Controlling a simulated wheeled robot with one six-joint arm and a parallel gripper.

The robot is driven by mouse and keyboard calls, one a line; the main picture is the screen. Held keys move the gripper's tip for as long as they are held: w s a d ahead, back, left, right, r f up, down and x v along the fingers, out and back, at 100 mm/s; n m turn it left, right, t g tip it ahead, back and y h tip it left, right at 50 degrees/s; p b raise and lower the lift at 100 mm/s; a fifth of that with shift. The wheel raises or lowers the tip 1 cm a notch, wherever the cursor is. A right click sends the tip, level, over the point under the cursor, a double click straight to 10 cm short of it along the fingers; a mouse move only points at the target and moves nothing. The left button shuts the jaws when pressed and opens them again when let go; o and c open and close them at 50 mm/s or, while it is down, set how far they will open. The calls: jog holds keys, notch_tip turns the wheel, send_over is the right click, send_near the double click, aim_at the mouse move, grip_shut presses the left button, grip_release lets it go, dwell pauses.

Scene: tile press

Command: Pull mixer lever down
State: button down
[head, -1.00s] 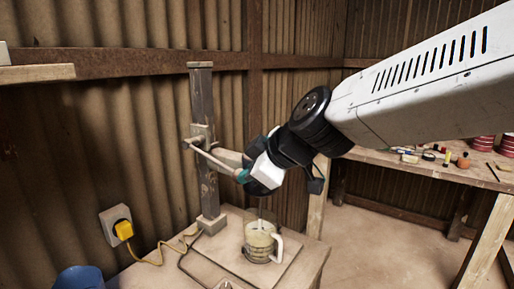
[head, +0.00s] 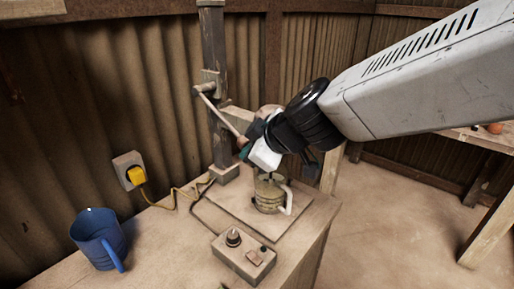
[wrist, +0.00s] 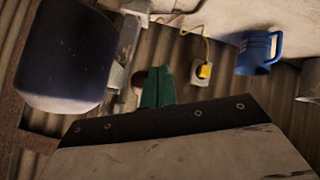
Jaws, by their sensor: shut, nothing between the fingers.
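The mixer stand has an upright post (head: 216,112) with a pale lever (head: 222,116) slanting down to the right from a pivot on it. My gripper (head: 245,152) is at the lever's low end, its teal tip close against or touching it. The gripper is shut with nothing between the fingers; its green tip also shows in the wrist view (wrist: 158,88). The mixer head (head: 268,110) is mostly hidden behind my wrist; a large dark rounded body (wrist: 68,50) in the wrist view appears to be part of it. A jug (head: 269,196) stands below.
A control box (head: 243,257) with a knob sits at the bench's front. A blue mug (head: 99,240) stands at left. A yellow plug (head: 137,176) is in the wall socket, its cable crossing the bench. Corrugated wall stands close behind; open floor lies right.

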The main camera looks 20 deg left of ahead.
jog(key=s+d+f+m+g+h, duration=0.1)
jog(key=s+d+f+m+g, duration=0.15)
jog(key=s+d, duration=0.45)
jog(key=s+d+f+m+g+h, duration=0.15)
jog(key=s+d+m, duration=0.35)
jog(key=d, duration=0.5)
jog(key=s+d+r+m+h, duration=0.1)
jog(key=s+d+m+h, duration=0.2)
jog(key=d, duration=1.2)
jog(key=s+d+r+m+t+h, duration=0.1)
jog(key=s+d+r+m+h, duration=0.1)
jog(key=d+m, duration=0.6)
jog(key=s+d+h, duration=0.1)
jog(key=d, duration=0.6)
jog(key=shift+m, duration=0.35)
jog(key=shift+a, duration=0.2)
